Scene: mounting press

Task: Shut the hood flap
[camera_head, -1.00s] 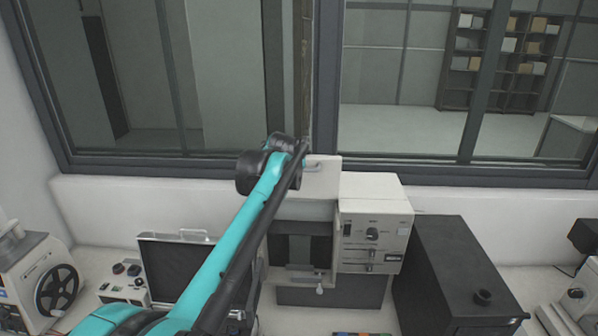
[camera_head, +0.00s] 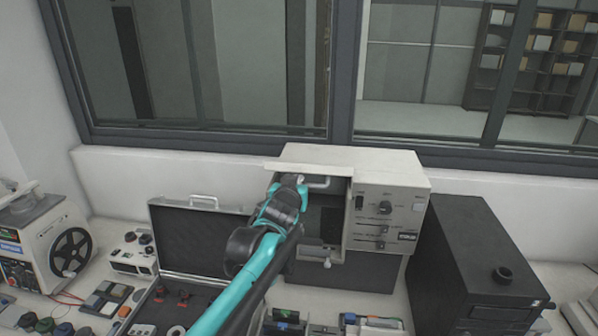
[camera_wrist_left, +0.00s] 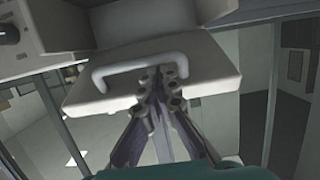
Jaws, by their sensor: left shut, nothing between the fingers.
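The hood flap (camera_head: 300,159) is a pale panel at the upper left of the beige press (camera_head: 399,190). It juts out over the dark opening (camera_head: 326,218), which is still visible below it. Its curved handle (camera_head: 319,184) shows under the flap's front edge. The wrist view shows the flap's face (camera_wrist_left: 205,78) with the white handle (camera_wrist_left: 138,68) across it. My left gripper (camera_wrist_left: 168,76) is shut and empty, its fingertips at the handle's right part, close to the flap; I cannot tell whether they touch. In the head view the gripper (camera_head: 300,188) sits just left of the handle. My right gripper is not in view.
A black box (camera_head: 475,255) stands close right of the press. Small items lie on the front bench. A window is behind.

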